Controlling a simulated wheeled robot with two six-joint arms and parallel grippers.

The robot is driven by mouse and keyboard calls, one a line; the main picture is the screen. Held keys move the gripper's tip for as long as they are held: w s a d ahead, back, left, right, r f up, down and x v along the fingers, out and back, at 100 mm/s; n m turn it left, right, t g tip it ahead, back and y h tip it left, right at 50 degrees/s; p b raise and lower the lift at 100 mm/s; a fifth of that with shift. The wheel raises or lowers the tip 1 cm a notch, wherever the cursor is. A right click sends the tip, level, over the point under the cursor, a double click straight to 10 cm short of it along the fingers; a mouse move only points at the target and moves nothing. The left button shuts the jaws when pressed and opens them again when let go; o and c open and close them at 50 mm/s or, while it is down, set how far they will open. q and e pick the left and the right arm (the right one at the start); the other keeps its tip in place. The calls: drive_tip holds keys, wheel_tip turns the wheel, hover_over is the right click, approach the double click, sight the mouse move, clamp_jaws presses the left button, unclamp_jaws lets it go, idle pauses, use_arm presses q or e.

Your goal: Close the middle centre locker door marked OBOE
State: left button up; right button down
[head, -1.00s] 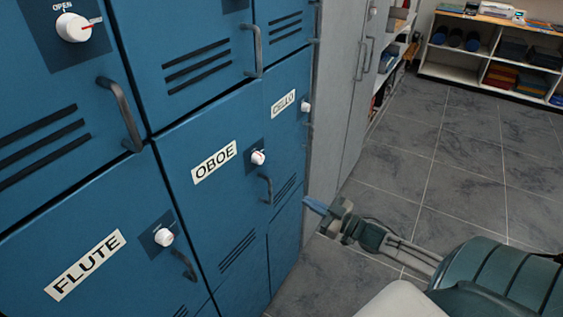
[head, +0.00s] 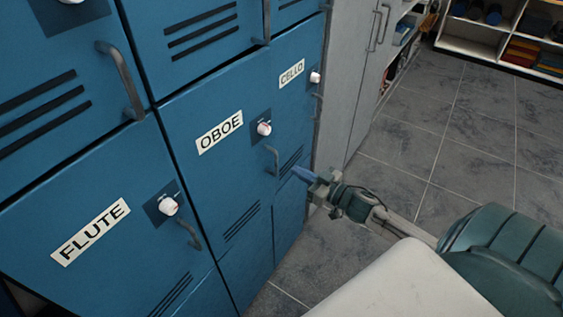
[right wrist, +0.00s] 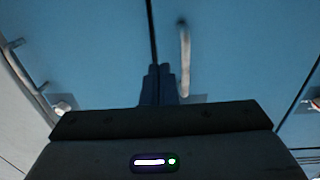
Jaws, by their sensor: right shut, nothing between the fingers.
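The OBOE door (head: 195,175) is a blue locker door with a white label, a white knob (head: 264,128) and a grey bar handle (head: 272,160). It looks about flush with the doors beside it; I cannot tell whether a small gap is left. My right gripper (head: 303,175) is shut and empty, its blue fingertips just right of the OBOE handle, in front of the lockers. Contact with a door cannot be told. In the right wrist view the shut fingers (right wrist: 158,85) point at blue locker fronts, beside a bar handle (right wrist: 184,60) and a dark seam. My left gripper is out of view.
The FLUTE door (head: 110,220) is at the left and the CELLO door (head: 293,100) at the right, both with knobs. Other lockers are above. A grey cabinet (head: 345,90) stands beyond. Open tiled floor (head: 440,140) lies at the right, with shelves (head: 480,35) behind.

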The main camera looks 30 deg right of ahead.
drive_tip(key=p+x, duration=0.4)
drive_tip(key=x, duration=0.3)
drive_tip(key=shift+w+f, duration=0.1)
